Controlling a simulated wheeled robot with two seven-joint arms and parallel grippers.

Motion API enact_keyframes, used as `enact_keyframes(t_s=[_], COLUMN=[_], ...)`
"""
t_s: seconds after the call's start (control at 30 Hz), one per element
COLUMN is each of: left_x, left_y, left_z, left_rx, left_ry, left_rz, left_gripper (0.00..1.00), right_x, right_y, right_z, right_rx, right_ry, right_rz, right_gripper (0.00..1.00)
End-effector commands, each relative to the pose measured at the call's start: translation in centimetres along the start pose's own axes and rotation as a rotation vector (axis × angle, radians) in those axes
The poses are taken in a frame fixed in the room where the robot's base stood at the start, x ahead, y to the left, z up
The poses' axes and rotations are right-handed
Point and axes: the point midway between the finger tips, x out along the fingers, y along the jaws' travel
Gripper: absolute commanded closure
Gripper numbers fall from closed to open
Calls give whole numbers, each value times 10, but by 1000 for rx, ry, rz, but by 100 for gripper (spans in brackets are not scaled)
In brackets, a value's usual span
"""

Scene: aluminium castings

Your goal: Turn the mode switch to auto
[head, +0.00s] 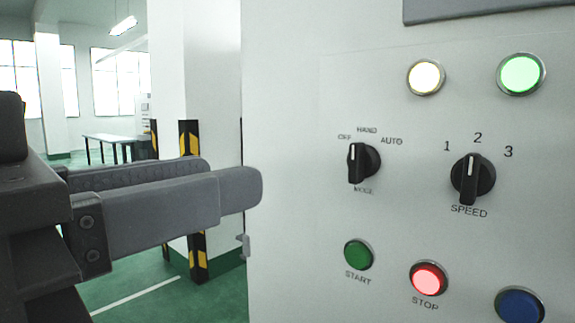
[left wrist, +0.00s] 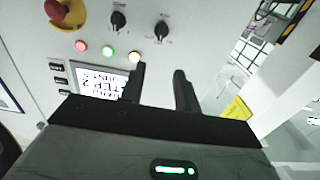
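The mode switch (head: 363,162) is a black knob on the grey-white panel, with OFF, HAND and AUTO printed around its top. Its white mark points about straight up, nearest HAND, and not at AUTO. My left gripper (head: 234,174) is to the left of the switch, apart from it, with its fingers pointing right. In the left wrist view the panel shows roughly upside down, and the left gripper (left wrist: 160,75) has its two fingers apart with nothing between them. The mode switch (left wrist: 162,32) is beyond the fingertips there. My right gripper is not in view.
The speed knob (head: 472,178) is right of the mode switch. White (head: 426,77) and green (head: 521,73) lamps are above; start (head: 358,254), stop (head: 428,279) and blue (head: 519,306) buttons are below. A red emergency button (left wrist: 55,10) and a display (left wrist: 97,83) show in the wrist view.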

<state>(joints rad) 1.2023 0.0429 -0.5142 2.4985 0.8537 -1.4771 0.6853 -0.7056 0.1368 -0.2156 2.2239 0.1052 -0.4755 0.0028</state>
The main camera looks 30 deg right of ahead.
Motion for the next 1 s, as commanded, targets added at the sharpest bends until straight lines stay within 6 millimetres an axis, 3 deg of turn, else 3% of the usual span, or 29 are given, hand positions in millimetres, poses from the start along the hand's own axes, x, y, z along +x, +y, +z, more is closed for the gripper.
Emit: enact_keyframes(t_s=[0.43, 0.5, 0.8, 1.0], left_x=[50, 64, 126, 150], left_y=[0, 0, 0, 0], left_z=[-10, -2, -2, -2], left_rx=[-7, -5, -1, 1], left_ry=[-4, -1, 0, 2], left_rz=[2, 3, 0, 0], left_gripper=[68, 68, 68, 68], right_x=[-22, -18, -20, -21], right_y=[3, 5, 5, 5], right_z=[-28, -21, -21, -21], right_rx=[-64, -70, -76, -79], right_ry=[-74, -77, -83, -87], right_rz=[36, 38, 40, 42], right_gripper=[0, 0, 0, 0])
